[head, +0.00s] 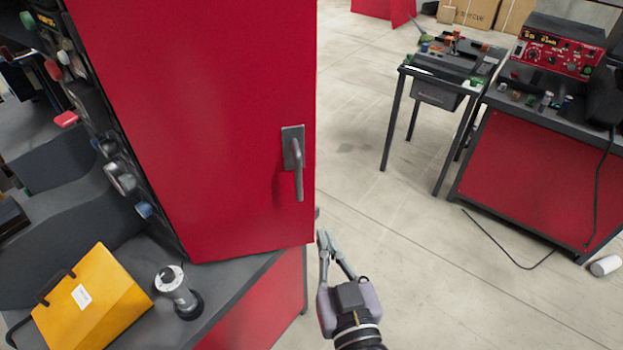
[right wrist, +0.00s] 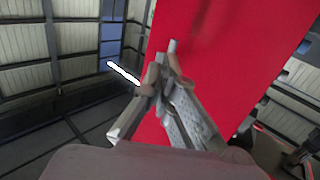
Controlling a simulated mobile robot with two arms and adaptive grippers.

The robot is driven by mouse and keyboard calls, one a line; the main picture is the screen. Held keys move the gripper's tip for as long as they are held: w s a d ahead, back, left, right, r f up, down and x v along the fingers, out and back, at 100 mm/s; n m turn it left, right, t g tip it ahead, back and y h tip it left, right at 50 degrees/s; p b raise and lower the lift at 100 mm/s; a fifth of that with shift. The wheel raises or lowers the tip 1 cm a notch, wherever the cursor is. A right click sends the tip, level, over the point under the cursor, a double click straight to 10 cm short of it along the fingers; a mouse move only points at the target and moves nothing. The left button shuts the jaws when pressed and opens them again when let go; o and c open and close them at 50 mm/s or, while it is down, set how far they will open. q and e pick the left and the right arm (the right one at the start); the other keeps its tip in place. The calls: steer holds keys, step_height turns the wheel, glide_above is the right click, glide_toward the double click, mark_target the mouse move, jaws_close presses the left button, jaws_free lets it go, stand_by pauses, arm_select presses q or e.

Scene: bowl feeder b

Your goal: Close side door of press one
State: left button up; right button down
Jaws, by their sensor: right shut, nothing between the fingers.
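The press's side door is a tall red panel (head: 215,110) with a dark grey handle (head: 297,165) near its right edge. It stands out over the dark machine bed, and I cannot tell how far it is from shut. My right gripper (head: 324,240) is shut and empty, low by the door's lower right corner. In the right wrist view the fingers (right wrist: 170,65) point up in front of the red door (right wrist: 225,60); I cannot tell if they touch it. My left gripper is not in view.
Small benches (head: 440,75) and a red-fronted table (head: 530,180) stand at right. A white roll (head: 605,265) and a cable lie on the floor.

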steer(key=r, duration=0.1)
glide_toward(308, 172)
steer(key=x, duration=0.7)
steer(key=shift+f+p, duration=0.1)
steer(key=shift+p, duration=0.25)
steer(key=shift+w, duration=0.1)
